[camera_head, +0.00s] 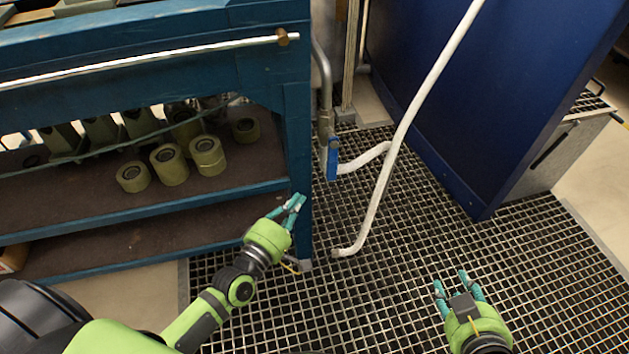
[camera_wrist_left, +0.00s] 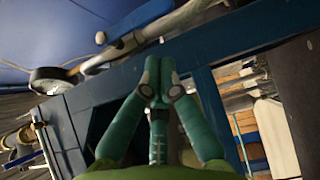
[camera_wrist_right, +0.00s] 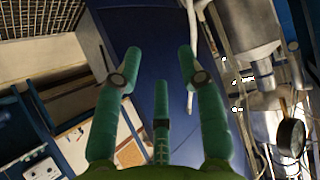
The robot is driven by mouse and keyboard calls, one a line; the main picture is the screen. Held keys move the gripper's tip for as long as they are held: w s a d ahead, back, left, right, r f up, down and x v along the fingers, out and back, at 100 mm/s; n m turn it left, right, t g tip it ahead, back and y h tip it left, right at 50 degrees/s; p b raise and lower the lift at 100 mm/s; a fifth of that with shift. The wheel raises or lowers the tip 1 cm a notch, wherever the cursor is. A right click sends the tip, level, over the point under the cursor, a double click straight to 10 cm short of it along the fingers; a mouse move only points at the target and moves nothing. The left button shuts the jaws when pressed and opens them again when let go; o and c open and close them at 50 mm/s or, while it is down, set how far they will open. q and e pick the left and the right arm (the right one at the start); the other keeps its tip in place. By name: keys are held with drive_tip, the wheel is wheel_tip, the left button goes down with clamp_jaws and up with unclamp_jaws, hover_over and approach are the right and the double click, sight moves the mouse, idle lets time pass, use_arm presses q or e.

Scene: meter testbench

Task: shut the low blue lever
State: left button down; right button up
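The low blue lever (camera_head: 333,158) hangs down along the grey pipe beside the bench's right leg, at the valve where a white hose joins. My left gripper (camera_head: 297,201) is below and left of the lever, in front of the bench leg and apart from the lever. In the left wrist view its fingertips (camera_wrist_left: 159,72) meet, with nothing seen between them.
The blue bench (camera_head: 298,130) stands at the left, with several olive cylinders (camera_head: 168,165) on its shelf. A white hose (camera_head: 400,135) rises right of the lever. A dark blue panel (camera_head: 490,90) stands at the right. The floor grating (camera_head: 400,240) is open in front.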

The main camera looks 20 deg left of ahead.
sight(332, 160)
use_arm(q)
drive_tip(key=w+d+b, duration=0.1)
drive_tip(key=w, duration=0.7)
drive_tip(key=shift+w+d+b, duration=0.15)
drive_tip(key=shift+d+b, duration=0.15)
use_arm(e)
drive_tip(key=w+a+r+t+y, duration=0.1)
drive_tip(key=r+t, duration=0.2)
drive_tip(key=r, duration=0.1)
drive_tip(key=w+a+r+n+t+y, duration=0.1)
drive_tip(key=w+a+r+t, duration=0.1)
drive_tip(key=r, duration=0.3)
drive_tip(key=shift+w+a+r+t, duration=0.25)
drive_tip(key=shift+a+t, duration=0.05)
drive_tip(key=shift+t, duration=0.1)
use_arm(q)
drive_tip(key=shift+f, duration=0.1)
use_arm(e)
drive_tip(key=shift+r+y, duration=0.1)
drive_tip(key=shift+y, duration=0.2)
